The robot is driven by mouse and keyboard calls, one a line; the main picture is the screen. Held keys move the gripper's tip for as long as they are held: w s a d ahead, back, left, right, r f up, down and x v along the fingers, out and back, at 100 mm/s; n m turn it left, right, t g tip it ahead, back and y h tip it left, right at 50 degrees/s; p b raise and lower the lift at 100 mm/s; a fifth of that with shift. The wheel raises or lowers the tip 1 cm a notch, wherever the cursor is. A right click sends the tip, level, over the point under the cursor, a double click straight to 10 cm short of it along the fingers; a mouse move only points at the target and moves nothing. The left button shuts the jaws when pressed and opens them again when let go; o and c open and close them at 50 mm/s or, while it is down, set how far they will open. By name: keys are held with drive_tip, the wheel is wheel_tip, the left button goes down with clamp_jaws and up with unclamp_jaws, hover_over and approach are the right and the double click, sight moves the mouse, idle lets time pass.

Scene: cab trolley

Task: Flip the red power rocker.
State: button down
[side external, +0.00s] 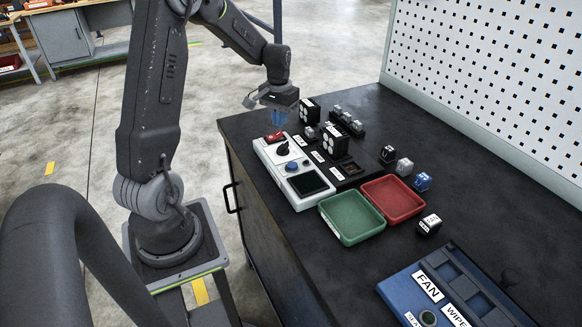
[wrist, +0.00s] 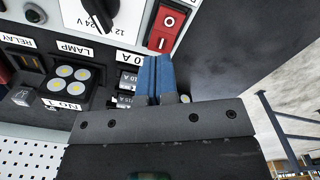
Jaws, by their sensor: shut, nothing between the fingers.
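The red power rocker (side external: 274,136) sits at the far end of the white control panel (side external: 299,204) in the side view. In the wrist view the rocker (wrist: 167,24) is upper centre, with white "O" and "I" marks. My gripper (side external: 278,119) is shut and empty, with blue fingers pointing down just above the rocker's end of the panel. In the wrist view the shut fingertips (wrist: 155,59) appear close below the rocker's near end. I cannot tell whether they touch it. The rocker's tilt is hard to make out.
A black rotary knob (wrist: 101,12) is beside the rocker. A black module board (side external: 345,172) with lamp blocks adjoins the panel. A green tray (side external: 350,238) and a red tray (side external: 412,211) lie nearer. Loose cubes (side external: 405,166) and a blue labelled panel (side external: 400,283) are on the dark bench.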

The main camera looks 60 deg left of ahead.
drive_tip(key=shift+f, duration=1.45)
idle(0.4)
drive_tip(key=shift+r, duration=3.55)
drive_tip(key=shift+d+r, duration=0.2)
drive_tip(key=shift+d, duration=0.05)
drive_tip(key=d+r+m+t, duration=0.1)
drive_tip(key=d+r+m, duration=0.1)
drive_tip(key=d+r, duration=0.45)
drive_tip(key=s+d+r+m+t, duration=0.1)
drive_tip(key=s+d+m+t, duration=0.1)
drive_tip(key=s+d, duration=0.5)
drive_tip(key=s+d+r+m+t, duration=0.2)
drive_tip(key=s+d, duration=0.5)
drive_tip(key=d, duration=0.6)
drive_tip(key=shift+s+d+r+t, duration=0.15)
drive_tip(key=shift+s+d+t, duration=0.1)
drive_tip(key=shift+t, duration=0.05)
